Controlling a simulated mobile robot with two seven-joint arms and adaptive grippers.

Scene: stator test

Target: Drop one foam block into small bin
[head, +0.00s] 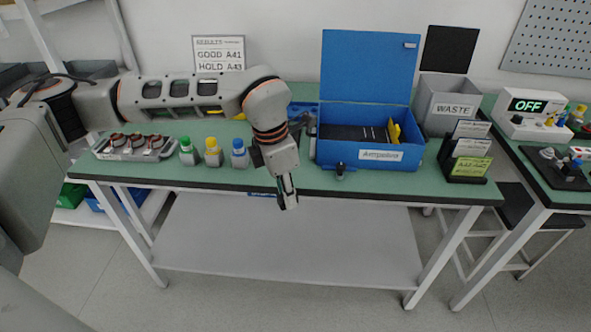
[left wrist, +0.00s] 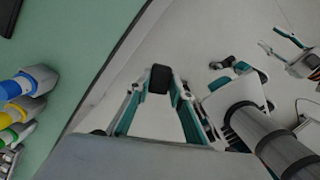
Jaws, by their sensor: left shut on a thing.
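My left gripper (head: 289,203) hangs in front of the table's front edge, pointing down. In the left wrist view its fingers (left wrist: 160,82) are shut on a small dark block (left wrist: 159,78), which looks like the foam block. The block is held clear of the table, above the floor. A grey bin labelled WASTE (head: 437,106) stands at the table's back right, up and to the right of my left gripper. I cannot tell whether it is the small bin. My right gripper seems to show small at the right edge of the left wrist view (left wrist: 300,57); its jaw state is unclear.
A second table (head: 545,180) stands right. The lower shelf (head: 290,240) is bare.

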